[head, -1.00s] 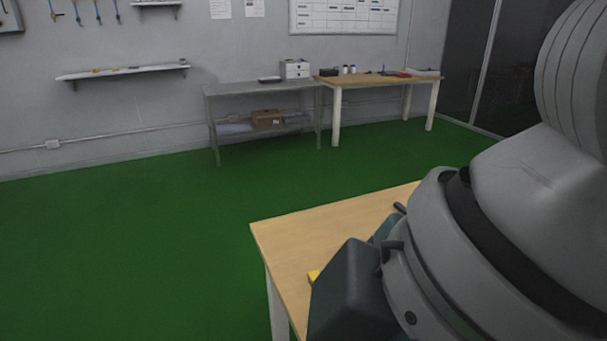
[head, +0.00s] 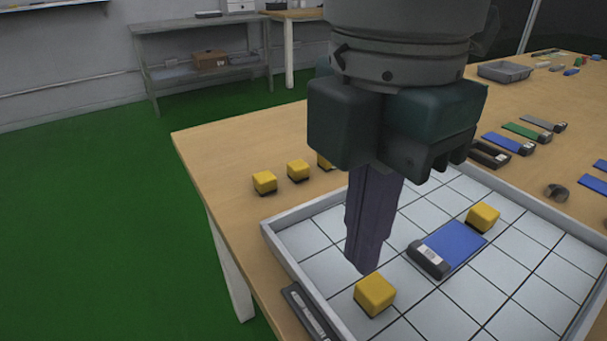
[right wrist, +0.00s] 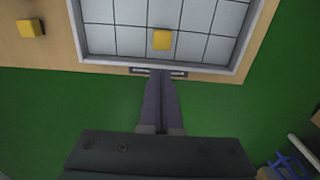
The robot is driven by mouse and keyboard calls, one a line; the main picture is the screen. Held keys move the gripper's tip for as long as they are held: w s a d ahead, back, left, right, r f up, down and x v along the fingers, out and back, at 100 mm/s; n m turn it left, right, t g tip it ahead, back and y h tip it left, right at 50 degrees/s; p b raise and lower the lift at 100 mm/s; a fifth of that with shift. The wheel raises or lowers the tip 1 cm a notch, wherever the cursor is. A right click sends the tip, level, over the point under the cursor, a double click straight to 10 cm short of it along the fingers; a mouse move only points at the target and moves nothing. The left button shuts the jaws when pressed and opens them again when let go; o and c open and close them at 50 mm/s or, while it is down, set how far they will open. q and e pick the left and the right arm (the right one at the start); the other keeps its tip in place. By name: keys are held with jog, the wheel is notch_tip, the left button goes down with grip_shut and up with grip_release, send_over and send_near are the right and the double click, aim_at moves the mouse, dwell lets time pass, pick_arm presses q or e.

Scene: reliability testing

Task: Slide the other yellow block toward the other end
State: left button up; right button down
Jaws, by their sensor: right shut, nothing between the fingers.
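A yellow block (head: 375,293) sits on the white gridded tray (head: 272,241) near its front left side; it also shows in the right wrist view (right wrist: 162,40). A second yellow block (head: 483,217) sits further back in the tray, at the far end of a blue module (head: 455,243) with a dark cap at its near end. My right gripper (head: 367,266) is shut and empty, pointing down, with its fingertips close behind the nearer block in the head view. Whether they touch it is unclear. In the right wrist view the fingertips (right wrist: 161,72) appear below that block. My left gripper is not in view.
Yellow blocks (head: 264,182) stand on the wooden table (head: 235,146) left of the tray. Several modules (head: 508,143) and a grey bin (head: 505,71) lie to the right and back. A dark labelled bar (head: 308,312) lies against the tray's left outer wall.

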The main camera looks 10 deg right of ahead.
aim_at(349, 319)
notch_tip(349, 319, down, 8)
jog(key=shift+f+b, duration=0.15)
jog(key=shift+b, duration=1.05)
jog(key=d+p, duration=0.1)
jog(key=w+d+p, duration=0.1)
jog(key=d, duration=0.1)
jog(key=d+p, duration=0.2)
jog(key=shift+w+r, duration=0.25)
jog(key=shift+w, duration=0.1)
jog(key=shift+w+d+f, duration=0.1)
jog(key=shift+d, duration=0.25)
jog(key=shift+f, duration=0.1)
